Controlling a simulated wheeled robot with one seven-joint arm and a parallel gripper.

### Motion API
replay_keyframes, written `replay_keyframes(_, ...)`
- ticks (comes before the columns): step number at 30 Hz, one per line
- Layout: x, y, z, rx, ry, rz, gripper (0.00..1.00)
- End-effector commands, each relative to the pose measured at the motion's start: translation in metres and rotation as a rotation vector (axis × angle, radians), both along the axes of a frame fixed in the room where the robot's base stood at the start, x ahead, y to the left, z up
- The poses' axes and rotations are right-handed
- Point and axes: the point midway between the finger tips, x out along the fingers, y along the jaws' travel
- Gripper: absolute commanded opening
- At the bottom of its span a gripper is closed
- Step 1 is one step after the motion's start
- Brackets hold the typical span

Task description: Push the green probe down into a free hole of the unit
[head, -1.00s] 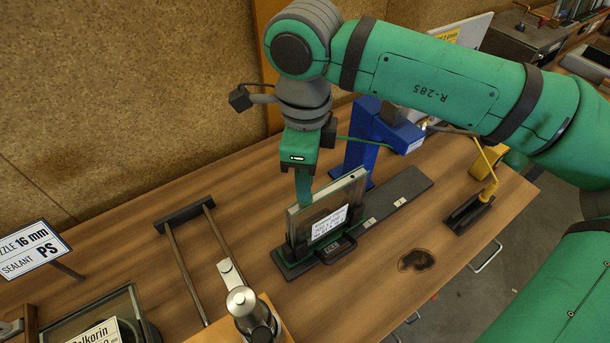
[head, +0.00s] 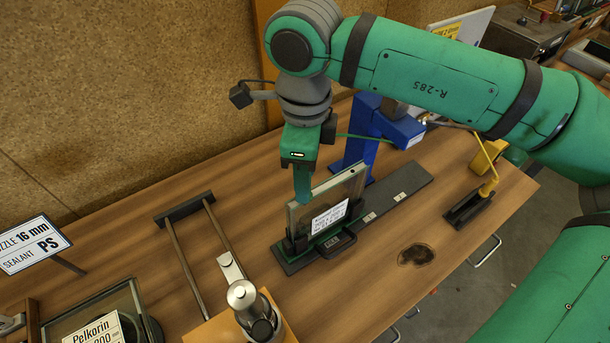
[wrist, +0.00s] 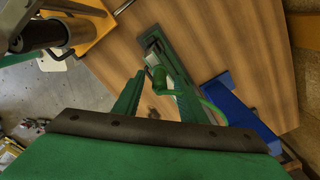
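The unit (head: 343,192) is a glass pane in a grey frame with a white label. It stands upright in a dark clamp on the bench. My gripper (head: 303,200) points down at the unit's upper left corner in the head view. In the wrist view my gripper (wrist: 160,80) has its two green fingers on either side of the bright green probe (wrist: 160,76) and looks shut on it. A green cable (wrist: 213,110) curves away from the probe to the right. The probe's tip and the unit's holes cannot be made out.
A blue stand (head: 361,140) is behind the unit, with a dark rail (head: 400,190) running right. A yellow-handled tool (head: 475,200) lies right. A metal nozzle device (head: 248,305) and two rods (head: 185,250) are left. Bench around the dark stain (head: 416,255) is clear.

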Motion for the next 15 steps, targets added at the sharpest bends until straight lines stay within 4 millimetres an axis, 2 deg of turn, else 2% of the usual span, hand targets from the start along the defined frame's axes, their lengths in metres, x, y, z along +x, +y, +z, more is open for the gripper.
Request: replay_keyframes(15,0.000,0.000,0.086,0.001,-0.001,0.000,0.38)
